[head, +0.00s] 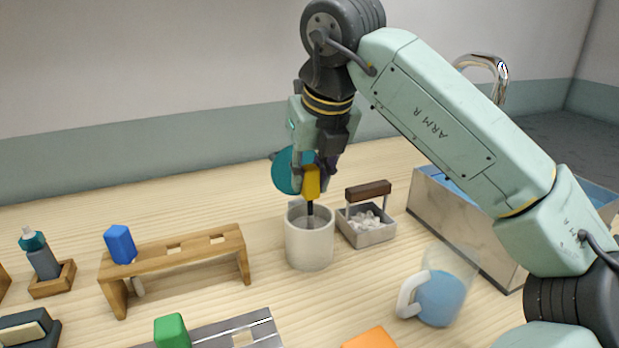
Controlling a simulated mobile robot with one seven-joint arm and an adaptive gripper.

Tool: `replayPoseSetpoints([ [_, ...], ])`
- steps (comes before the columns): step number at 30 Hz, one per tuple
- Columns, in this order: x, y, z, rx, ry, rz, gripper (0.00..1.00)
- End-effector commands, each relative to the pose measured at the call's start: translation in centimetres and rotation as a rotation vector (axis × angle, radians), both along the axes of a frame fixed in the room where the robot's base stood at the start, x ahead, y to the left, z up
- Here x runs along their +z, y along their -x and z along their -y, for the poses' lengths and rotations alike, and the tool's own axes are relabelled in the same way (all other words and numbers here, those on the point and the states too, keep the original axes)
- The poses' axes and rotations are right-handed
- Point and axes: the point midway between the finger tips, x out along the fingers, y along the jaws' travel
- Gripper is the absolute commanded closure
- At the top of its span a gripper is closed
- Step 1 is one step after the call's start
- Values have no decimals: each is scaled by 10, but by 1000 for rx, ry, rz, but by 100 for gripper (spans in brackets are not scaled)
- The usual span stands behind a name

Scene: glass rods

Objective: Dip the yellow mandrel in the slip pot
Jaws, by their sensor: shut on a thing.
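The yellow mandrel (312,182) has a yellow block handle and a thin dark rod below it. My gripper (314,168) is shut on the handle and holds the mandrel upright above the white slip pot (309,247). The dark rod points down into the pot's mouth, and its lower end is hidden by the pot's wall. The yellow handle stays above the rim. The slip inside is hard to see from this angle.
A teal disc (287,172) shows behind my gripper. A small bin (368,236) with white pieces stands right of the pot. A wooden rack (175,257) with a blue block (120,244) stands left. A jug (437,292), green block (171,331) and orange thing (369,339) are nearer.

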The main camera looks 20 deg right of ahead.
Motion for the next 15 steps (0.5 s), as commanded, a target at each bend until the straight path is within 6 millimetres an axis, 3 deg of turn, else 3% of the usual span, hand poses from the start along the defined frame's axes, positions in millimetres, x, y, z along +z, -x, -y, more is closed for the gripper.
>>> replayPoseSetpoints([
  [15, 57, 0, 0, 0, 0, 0, 100],
])
